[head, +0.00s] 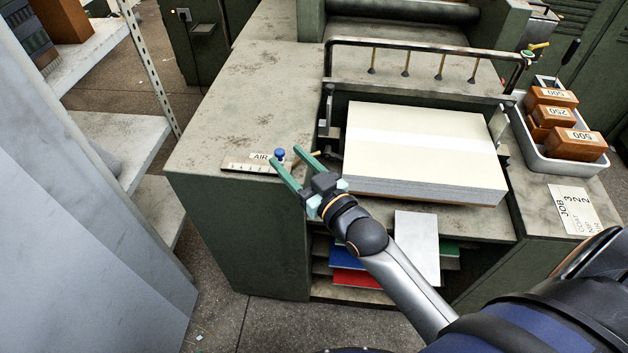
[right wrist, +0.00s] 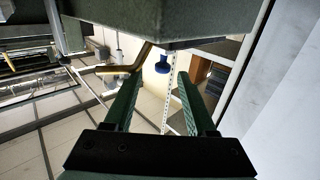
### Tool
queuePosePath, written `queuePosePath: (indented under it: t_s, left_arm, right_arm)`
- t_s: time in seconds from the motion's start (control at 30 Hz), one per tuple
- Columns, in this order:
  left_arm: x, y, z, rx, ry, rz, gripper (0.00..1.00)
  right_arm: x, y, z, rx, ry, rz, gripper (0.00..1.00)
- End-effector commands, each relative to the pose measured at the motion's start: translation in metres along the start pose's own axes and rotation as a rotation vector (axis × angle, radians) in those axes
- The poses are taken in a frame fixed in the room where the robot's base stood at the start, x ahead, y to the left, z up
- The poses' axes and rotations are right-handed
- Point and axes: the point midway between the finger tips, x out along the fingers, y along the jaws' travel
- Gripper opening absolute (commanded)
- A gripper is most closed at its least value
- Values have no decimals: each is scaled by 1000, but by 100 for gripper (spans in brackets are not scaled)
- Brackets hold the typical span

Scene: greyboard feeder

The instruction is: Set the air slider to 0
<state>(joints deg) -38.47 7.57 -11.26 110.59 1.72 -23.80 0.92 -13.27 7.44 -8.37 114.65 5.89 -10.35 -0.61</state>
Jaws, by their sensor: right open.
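The air slider's blue knob (head: 280,153) stands at the right end of a pale scale strip (head: 245,168) on the feeder's left top, next to the AIR label (head: 259,156). The strip's numbers are too small to read. My right gripper (head: 283,156) is open, its two green fingers reaching toward the knob from the lower right, with one fingertip on each side of it. In the right wrist view the blue knob (right wrist: 163,65) shows between the open fingers, near their tips. I cannot tell whether they touch it. My left gripper is out of view.
A thick stack of board (head: 425,150) lies right of the knob, below a metal rail (head: 430,45). A tray (head: 527,140) with brown weights and a job card (head: 574,209) are at the right. The worn grey top (head: 235,105) behind the knob is clear.

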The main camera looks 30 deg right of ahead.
Motion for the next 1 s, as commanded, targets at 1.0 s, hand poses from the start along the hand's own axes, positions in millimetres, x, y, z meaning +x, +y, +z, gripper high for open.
queuePosePath:
  t_s: [1.0]
  left_arm:
    - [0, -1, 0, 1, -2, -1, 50]
  right_arm:
    - [-90, 0, 2, 0, -10, 1, 56]
